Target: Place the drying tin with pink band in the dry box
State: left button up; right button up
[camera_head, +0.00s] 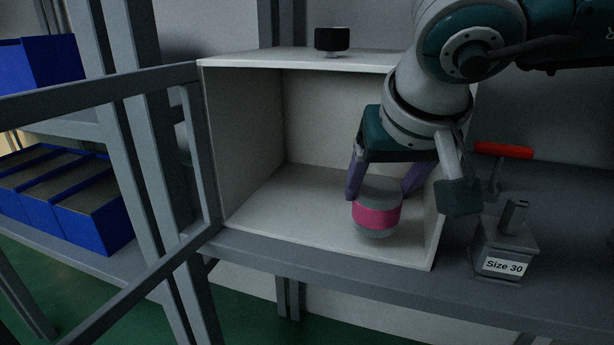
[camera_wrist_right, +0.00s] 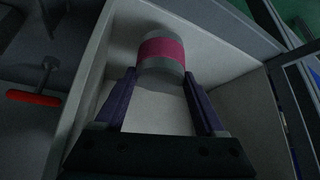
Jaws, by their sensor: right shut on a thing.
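The drying tin with pink band (camera_head: 377,213) is a grey cylinder with a pink stripe, inside the dry box near its front right. It also shows in the right wrist view (camera_wrist_right: 162,50), between the fingertips. My right gripper (camera_head: 385,192) reaches into the box from above and is shut on the tin. The tin looks slightly tilted; whether it touches the box floor I cannot tell. The dry box (camera_head: 265,215) is a white open-fronted box with a black knob (camera_head: 332,40) on top. My left gripper is not in view.
A grey block labelled "Size 30" (camera_head: 503,252) and a red-handled tool (camera_head: 503,150) stand right of the box on the grey shelf. An open door frame (camera_head: 205,150) stands at the box's left. Blue bins (camera_head: 95,215) are at far left. The box floor's left side is clear.

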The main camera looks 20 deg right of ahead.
aim_at(378, 182)
jog(key=shift+w+d+f, duration=0.2)
jog(key=shift+w+f, duration=0.4)
jog(key=shift+w, duration=0.2)
jog(key=shift+w+d+f, duration=0.15)
jog(key=shift+w+f, duration=0.4)
jog(key=shift+w, duration=0.2)
jog(key=shift+f+b, duration=0.2)
jog(key=shift+b, duration=0.15)
jog(key=o, duration=1.2)
jog(key=shift+c, duration=0.2)
jog(key=shift+r, duration=0.1)
